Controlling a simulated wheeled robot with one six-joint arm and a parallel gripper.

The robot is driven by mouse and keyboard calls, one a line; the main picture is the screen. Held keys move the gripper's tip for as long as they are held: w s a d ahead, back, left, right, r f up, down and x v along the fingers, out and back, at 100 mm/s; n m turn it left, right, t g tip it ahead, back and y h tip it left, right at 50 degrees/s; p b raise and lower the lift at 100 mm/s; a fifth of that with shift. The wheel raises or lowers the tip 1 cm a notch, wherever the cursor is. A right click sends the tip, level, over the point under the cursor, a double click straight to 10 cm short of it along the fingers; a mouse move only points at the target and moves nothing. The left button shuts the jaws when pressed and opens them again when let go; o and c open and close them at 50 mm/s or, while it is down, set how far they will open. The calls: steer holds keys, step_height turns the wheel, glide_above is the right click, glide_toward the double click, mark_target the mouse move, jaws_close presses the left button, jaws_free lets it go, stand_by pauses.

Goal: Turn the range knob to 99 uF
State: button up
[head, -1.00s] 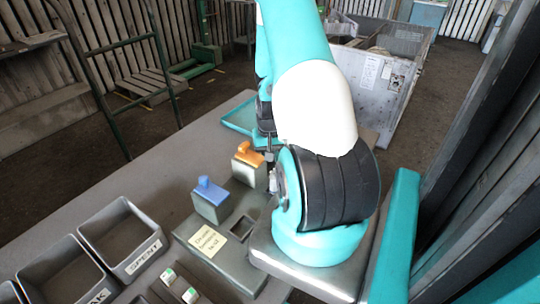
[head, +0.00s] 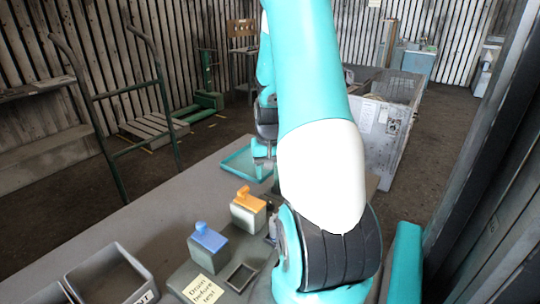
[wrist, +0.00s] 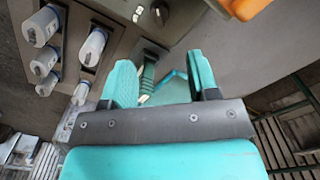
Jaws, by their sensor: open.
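In the wrist view, a dark round knob-like part (wrist: 158,12) shows at the top edge, on a brown-grey panel beyond my fingers. It may be the range knob; no scale or number on it can be read. My gripper (wrist: 163,78) is open, its two teal fingers apart with nothing held between them. The knob-like part lies ahead of the fingertips, apart from them. In the head view my arm covers much of the bench, and no range knob can be made out there.
In the head view, an orange-topped block (head: 248,211) and a blue-topped block (head: 208,247) stand near a "Drain before test" note (head: 203,290). Several pale cylinders (wrist: 92,47) stand left of my fingers.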

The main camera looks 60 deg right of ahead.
step_height(320, 180, up, 6)
steer(key=shift+r, duration=0.15)
stand_by(0.6)
steer(key=w+a+r+n+y, duration=0.1)
steer(key=w+a+r+n, duration=0.15)
steer(key=a, duration=0.55)
steer(key=w+a+r+n+t, duration=0.1)
steer(key=w+a+r+n, duration=0.15)
steer(key=a, duration=0.55)
steer(key=w+a+r+n+y, duration=0.1)
steer(key=w+a+n, duration=0.15)
steer(key=a, duration=0.55)
steer(key=s+a+r+n+y, duration=0.1)
steer(key=s+a+n, duration=0.4)
steer(key=s+a, duration=0.2)
steer(key=s+a+r+n+g+y, duration=0.1)
steer(key=s+a+n, duration=0.4)
steer(key=a, duration=0.7)
steer(key=shift+s+a+r, duration=0.25)
steer(key=shift+s+r, duration=0.55)
steer(key=shift+s, duration=0.15)
